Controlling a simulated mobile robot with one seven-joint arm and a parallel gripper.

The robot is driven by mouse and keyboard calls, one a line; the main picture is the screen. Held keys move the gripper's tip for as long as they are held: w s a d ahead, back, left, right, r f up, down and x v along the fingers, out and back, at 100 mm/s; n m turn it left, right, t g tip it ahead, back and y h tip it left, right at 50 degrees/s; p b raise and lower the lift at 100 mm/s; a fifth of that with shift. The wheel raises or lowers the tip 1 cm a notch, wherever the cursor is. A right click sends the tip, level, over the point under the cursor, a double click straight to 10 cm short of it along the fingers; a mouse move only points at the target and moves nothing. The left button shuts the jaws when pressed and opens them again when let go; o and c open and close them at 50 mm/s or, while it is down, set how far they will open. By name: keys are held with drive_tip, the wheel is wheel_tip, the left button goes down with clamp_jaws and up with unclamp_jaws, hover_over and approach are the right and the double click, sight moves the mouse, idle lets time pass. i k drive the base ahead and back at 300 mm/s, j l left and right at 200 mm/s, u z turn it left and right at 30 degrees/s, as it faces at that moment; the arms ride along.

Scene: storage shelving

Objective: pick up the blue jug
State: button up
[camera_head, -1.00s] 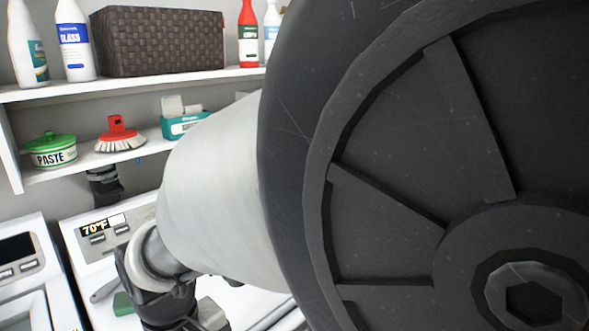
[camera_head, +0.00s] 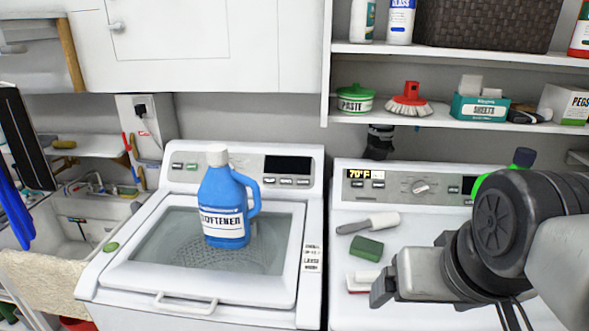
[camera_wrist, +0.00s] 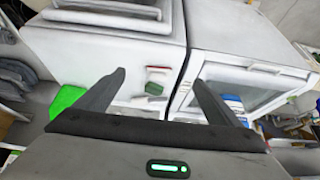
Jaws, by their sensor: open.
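The blue jug (camera_head: 224,205) is a softener bottle with a white cap and a handle on its right side. It stands upright on the glass lid of the left washing machine (camera_head: 258,297). In the wrist view part of the blue jug (camera_wrist: 234,104) shows at the right, partly hidden behind the right finger. My gripper (camera_head: 380,288) is over the right-hand white machine, to the right of the jug and apart from it. In the wrist view my gripper (camera_wrist: 158,92) has its two fingers wide apart with nothing between them.
On the right machine (camera_head: 350,213) lie a brush (camera_head: 368,223), a green sponge (camera_head: 367,248) and a red-and-white item (camera_head: 362,280). A shelf (camera_head: 428,120) holds cleaning goods above. A sink (camera_head: 75,225) is at the left. The lid around the jug is clear.

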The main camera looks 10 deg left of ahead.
sight(222, 198)
drive_tip(key=j, duration=0.8)
drive_tip(key=k+j, duration=0.15)
drive_tip(key=j, duration=0.65)
